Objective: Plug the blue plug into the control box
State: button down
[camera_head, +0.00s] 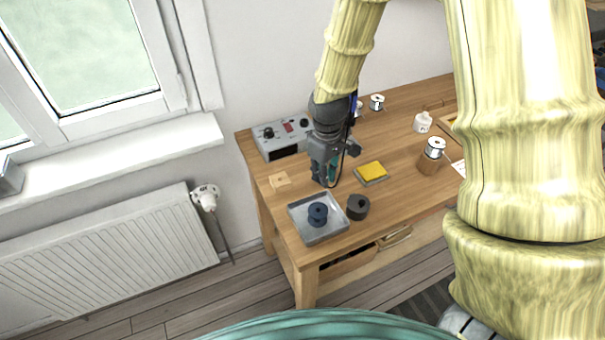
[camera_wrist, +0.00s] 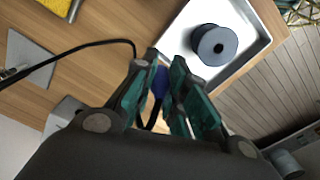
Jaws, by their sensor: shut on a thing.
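My gripper (camera_head: 325,178) points down over the wooden table, just in front of the control box (camera_head: 280,140). The control box is grey with dark knobs and a small red display, and stands at the table's back left corner. In the wrist view my gripper (camera_wrist: 166,74) has its teal-padded fingers closed on the blue plug (camera_wrist: 158,82). Only a blue strip of the plug shows between the fingers; its tip is hidden. A black cable (camera_wrist: 90,44) runs in from the left towards the fingers. My arm hides part of the box's right side in the head view.
A metal tray (camera_head: 335,234) holding a blue-grey spool (camera_head: 317,214) sits at the front edge, with a dark spool (camera_head: 357,207) beside it. A yellow pad (camera_head: 371,170) lies right of my gripper. A white bottle (camera_head: 422,123) and a spool on wood (camera_head: 432,154) stand farther right.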

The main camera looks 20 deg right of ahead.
jog(key=shift+s+d+r+p, duration=0.25)
jog(key=shift+s+d+r, duration=0.1)
jog(key=shift+s+d, duration=0.25)
jog(key=shift+s+d+r+p, duration=0.2)
jog(key=shift+s+d+r, duration=0.15)
jog(key=shift+s+d, duration=0.2)
jog(key=shift+w+a, duration=0.1)
